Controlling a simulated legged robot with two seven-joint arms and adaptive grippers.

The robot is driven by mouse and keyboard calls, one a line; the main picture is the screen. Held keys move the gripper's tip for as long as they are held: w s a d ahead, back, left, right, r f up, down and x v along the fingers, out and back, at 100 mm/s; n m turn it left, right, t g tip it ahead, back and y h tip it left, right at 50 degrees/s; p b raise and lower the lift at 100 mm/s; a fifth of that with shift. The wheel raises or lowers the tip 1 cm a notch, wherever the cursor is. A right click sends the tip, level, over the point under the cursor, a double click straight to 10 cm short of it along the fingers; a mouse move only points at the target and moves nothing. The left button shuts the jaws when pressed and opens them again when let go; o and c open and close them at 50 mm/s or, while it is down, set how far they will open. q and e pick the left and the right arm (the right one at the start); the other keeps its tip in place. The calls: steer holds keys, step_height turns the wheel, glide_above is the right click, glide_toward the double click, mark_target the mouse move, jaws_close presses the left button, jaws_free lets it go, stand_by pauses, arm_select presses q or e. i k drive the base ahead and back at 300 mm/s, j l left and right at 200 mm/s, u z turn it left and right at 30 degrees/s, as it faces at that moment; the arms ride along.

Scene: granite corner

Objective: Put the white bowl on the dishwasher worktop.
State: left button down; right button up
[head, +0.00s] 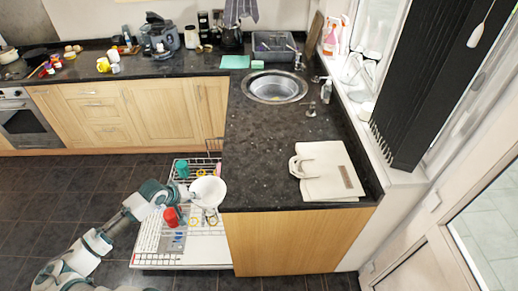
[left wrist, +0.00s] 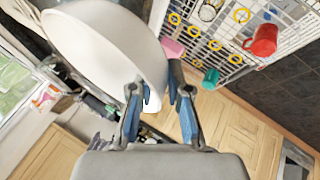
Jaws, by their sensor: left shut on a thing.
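The white bowl (head: 207,191) is held tilted above the open dishwasher rack, beside the left edge of the dark worktop (head: 262,150). In the left wrist view the bowl (left wrist: 105,45) fills the upper left. My left gripper (left wrist: 158,98) is shut on its rim, with blue finger pads on either side. In the head view my left gripper (head: 188,192) is at the bowl's left side. My right gripper is not in view.
The pulled-out rack (head: 150,240) holds a red cup (head: 171,217) and a green cup (head: 182,168). A pale flat bag (head: 325,170) lies on the worktop's front right. A round sink (head: 275,87) is behind it. The worktop between sink and bag's left is clear.

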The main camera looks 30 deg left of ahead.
mark_target(257, 135)
steer(key=i, duration=1)
